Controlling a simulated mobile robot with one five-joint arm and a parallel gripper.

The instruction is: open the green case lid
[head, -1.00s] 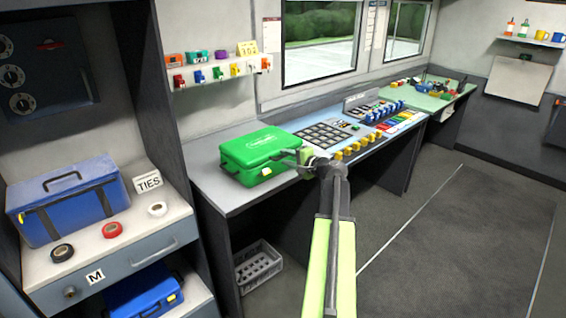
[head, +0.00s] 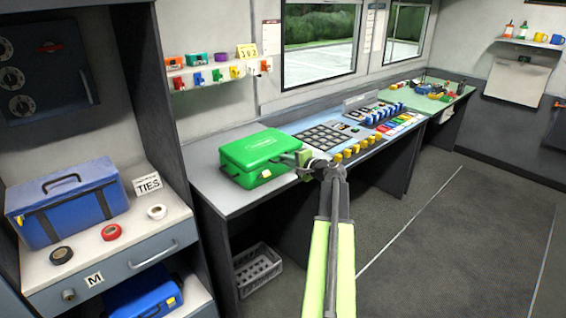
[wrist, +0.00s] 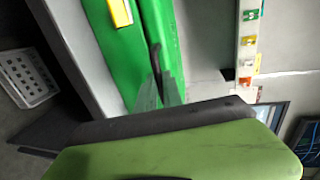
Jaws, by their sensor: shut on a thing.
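The green case (head: 258,150) lies on the grey desk, and its lid looks closed. A yellow latch (head: 265,174) is on its front side and also shows in the wrist view (wrist: 120,12). My gripper (head: 303,158) is at the right end of the case. In the wrist view, my gripper (wrist: 160,95) is shut at a dark handle-like strip (wrist: 155,57) on the green case (wrist: 160,25). The exact grip is partly hidden by the jaws.
The button panel (head: 322,137) with yellow knobs (head: 347,153) lies close to the right of the case. Colored tags (head: 217,75) hang on the wall behind. A grey crate (head: 257,268) is under the desk. The floor at right is clear.

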